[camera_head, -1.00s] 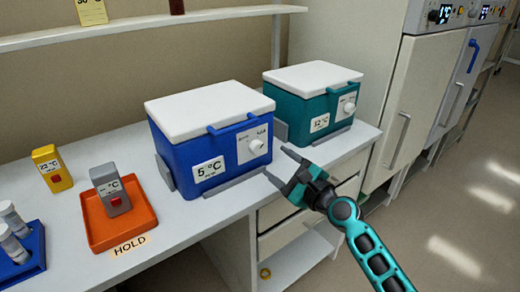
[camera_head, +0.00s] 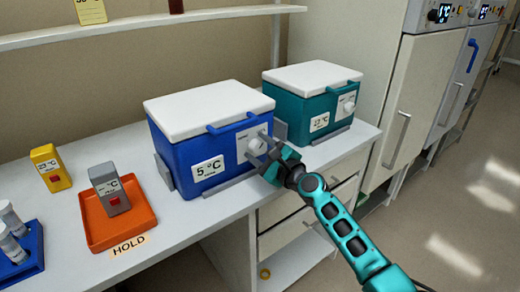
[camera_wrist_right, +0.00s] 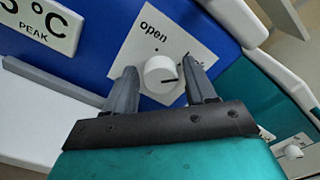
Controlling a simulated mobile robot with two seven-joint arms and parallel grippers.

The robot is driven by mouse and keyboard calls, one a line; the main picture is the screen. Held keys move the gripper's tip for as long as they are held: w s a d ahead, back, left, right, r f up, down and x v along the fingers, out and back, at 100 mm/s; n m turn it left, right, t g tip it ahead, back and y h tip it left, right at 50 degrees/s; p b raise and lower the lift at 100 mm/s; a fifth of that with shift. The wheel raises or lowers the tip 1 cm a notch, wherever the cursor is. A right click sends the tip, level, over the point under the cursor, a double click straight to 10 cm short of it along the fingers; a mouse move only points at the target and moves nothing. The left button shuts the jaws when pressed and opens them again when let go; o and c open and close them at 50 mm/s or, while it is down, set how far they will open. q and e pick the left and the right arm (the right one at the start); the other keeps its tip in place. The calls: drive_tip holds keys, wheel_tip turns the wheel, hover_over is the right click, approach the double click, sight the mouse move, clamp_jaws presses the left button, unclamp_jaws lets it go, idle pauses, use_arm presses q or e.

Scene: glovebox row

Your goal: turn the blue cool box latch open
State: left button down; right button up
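The blue cool box (camera_head: 190,163) stands on the bench with its white lid down and a 5 °C label on its front. Its latch, a round white knob (camera_head: 257,146) on a pale plate, also shows in the right wrist view (camera_wrist_right: 160,71), with a dark pointer mark and the word "open" above it. My right gripper (camera_head: 259,147) is at the front of the box. In the right wrist view its two fingers (camera_wrist_right: 160,80) stand apart on either side of the knob, with gaps visible. My left gripper is not in view.
A teal cool box (camera_head: 305,110) stands to the right behind the blue one. An orange tray (camera_head: 97,232) with a grey device (camera_head: 110,190), a yellow device (camera_head: 50,168) and a blue tube rack (camera_head: 30,250) are at left. Open floor lies at right.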

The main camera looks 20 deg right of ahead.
drive_tip(key=c, duration=0.8)
drive_tip(key=shift+c, duration=0.2)
drive_tip(key=shift+f+n, duration=0.1)
drive_tip(key=shift+n, duration=0.3)
drive_tip(key=n+b, duration=0.1)
drive_tip(key=n, duration=0.2)
drive_tip(key=shift+n+b, duration=0.3)
drive_tip(key=shift+n, duration=0.1)
drive_tip(key=n+b, duration=0.1)
drive_tip(key=n, duration=0.3)
drive_tip(key=n+b, duration=0.1)
drive_tip(key=n, duration=0.4)
drive_tip(key=shift+f, duration=0.1)
drive_tip(key=n, duration=0.4)
drive_tip(key=shift+n, duration=0.3)
